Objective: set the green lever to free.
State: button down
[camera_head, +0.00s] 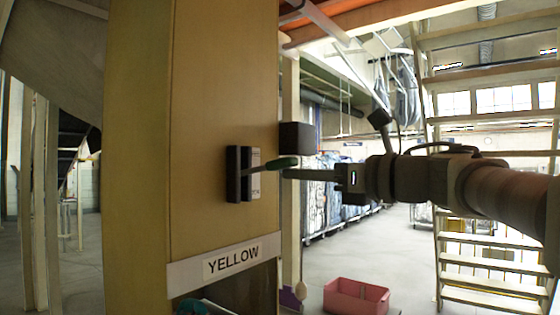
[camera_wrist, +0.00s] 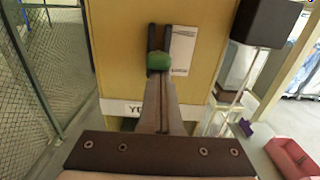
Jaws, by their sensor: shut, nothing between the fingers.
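The green lever knob (camera_head: 284,162) sits at the end of a short grey arm. The arm sticks out from a black slotted plate (camera_head: 233,174) on the face of a tan post. A white label (camera_head: 255,173) is beside the plate, its print too small to read. My gripper (camera_head: 286,173) is shut and empty, with its fingertips just under the knob. In the wrist view the knob (camera_wrist: 159,61) shows just beyond the tips of my fingers (camera_wrist: 160,78), in front of the dark slot. I cannot tell whether the fingers touch it.
A "YELLOW" sign (camera_head: 232,261) is below the lever. A pink crate (camera_head: 356,297) lies on the floor. Open stairs (camera_head: 492,268) stand at the right, and a wire fence (camera_wrist: 30,90) is at the left.

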aim_at(295, 159)
jog(key=shift+w+a+r+g+h+p, duration=0.2)
jog(key=shift+r+g+h+p, duration=0.25)
jog(key=shift+r+p, duration=0.9)
jog(key=shift+w+a+r+g+h+p, duration=0.2)
jog(key=shift+r+h+p, duration=0.55)
jog(key=shift+p, duration=0.85)
jog(key=shift+s+r+y, duration=0.2)
jog(key=shift+r+y, duration=0.1)
jog(key=shift+r, duration=0.2)
